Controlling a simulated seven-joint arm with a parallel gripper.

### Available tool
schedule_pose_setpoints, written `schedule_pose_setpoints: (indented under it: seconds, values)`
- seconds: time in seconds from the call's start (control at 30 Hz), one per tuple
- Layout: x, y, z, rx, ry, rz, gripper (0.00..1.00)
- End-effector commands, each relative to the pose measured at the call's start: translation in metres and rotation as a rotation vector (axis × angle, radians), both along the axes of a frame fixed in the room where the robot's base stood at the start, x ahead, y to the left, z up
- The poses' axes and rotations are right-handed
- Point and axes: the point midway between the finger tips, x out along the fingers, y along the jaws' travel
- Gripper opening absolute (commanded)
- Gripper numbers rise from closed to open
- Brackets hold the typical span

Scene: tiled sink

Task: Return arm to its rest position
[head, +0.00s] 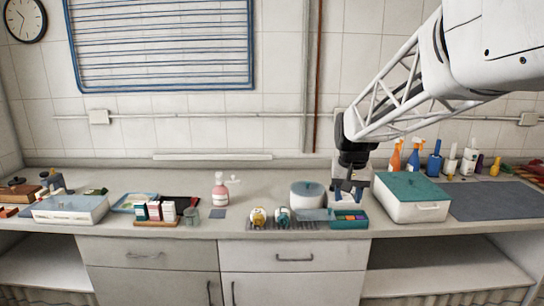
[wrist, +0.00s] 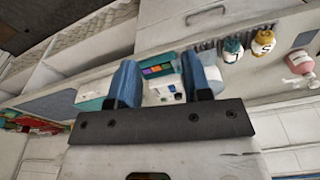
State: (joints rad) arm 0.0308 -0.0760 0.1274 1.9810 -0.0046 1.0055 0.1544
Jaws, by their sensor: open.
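My gripper (head: 348,196) hangs at the end of my white lattice arm, pointing down over the right-centre of the counter. Its two blue fingers stand apart in the wrist view (wrist: 166,80). Beyond and between them shows a small white object (wrist: 165,92) with dark marks. The teal tray (head: 348,225) with coloured blocks lies just in front of the gripper; it also shows in the wrist view (wrist: 171,62). No object is clearly gripped; whether the fingers touch the white object cannot be told.
A white box with a teal lid (head: 413,187) stands close right of the gripper. A round white canister (head: 307,195) is close left. Two small jars (head: 271,217) sit on a rack at front left. Bottles (head: 434,160) line the back right. The counter by the pink bottle (head: 220,190) has free room.

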Motion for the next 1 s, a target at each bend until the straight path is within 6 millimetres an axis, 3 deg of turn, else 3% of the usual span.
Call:
schedule_pose_setpoints:
  seconds: [0.5,1.0]
  values:
    - [-0.13,0.008,0.011,-0.009,-0.048,0.058,0.45]
    - [-0.251,0.013,-0.01,-0.02,-0.091,0.114,0.45]
